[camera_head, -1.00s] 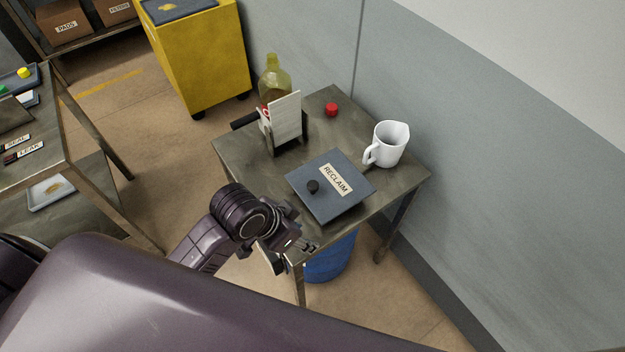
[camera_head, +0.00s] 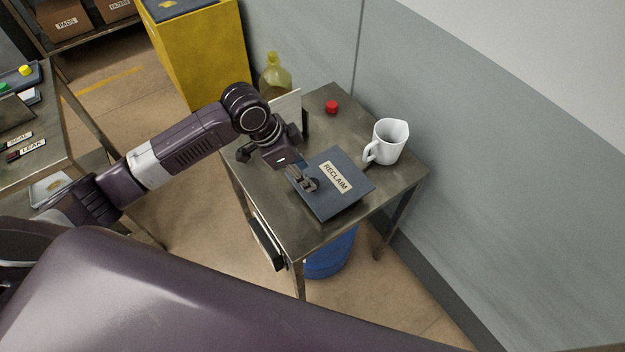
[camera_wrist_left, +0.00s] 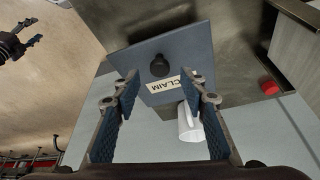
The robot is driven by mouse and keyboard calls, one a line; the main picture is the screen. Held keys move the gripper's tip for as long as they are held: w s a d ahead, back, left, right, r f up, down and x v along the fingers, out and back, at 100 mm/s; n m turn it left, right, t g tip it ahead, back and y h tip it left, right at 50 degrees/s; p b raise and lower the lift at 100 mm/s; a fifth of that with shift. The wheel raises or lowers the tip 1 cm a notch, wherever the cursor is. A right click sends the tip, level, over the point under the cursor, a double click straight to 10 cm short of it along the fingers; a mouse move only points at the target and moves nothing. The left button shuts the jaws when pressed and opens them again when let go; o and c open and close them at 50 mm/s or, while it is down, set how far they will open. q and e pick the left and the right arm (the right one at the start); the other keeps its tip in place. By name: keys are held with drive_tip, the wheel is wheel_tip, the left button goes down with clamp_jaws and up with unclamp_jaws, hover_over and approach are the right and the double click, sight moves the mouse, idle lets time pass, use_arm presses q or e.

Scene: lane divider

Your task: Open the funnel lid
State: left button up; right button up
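The funnel lid (camera_head: 340,205) is a flat blue-grey square plate with a RECLAIM label, lying flat near the front of the small metal table. Its black round knob (camera_wrist_left: 159,66) shows in the left wrist view, ahead of the fingertips and between their lines; in the head view the gripper hides it. My left gripper (camera_head: 303,180) is over the lid's left part. In the left wrist view its two fingers (camera_wrist_left: 160,82) are wide apart with nothing between them. A dark gripper, apparently my right one (camera_wrist_left: 30,32), shows small at the upper left there, its fingers apart.
A white mug (camera_head: 387,142) stands beside the lid at the right, and a red cap (camera_head: 331,107) lies farther back. A yellowish bottle (camera_head: 274,74) and a white card (camera_head: 287,105) stand behind my left wrist. A blue drum (camera_head: 330,255) is under the table; the wall is close behind.

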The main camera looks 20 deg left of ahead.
sight(330, 176)
use_arm(q)
drive_tip(key=p+x, duration=0.1)
drive_tip(key=x, duration=0.4)
drive_tip(key=shift+d+f, duration=0.1)
drive_tip(key=shift+f, duration=0.3)
drive_tip(key=shift+c, duration=0.4)
clamp_jaws()
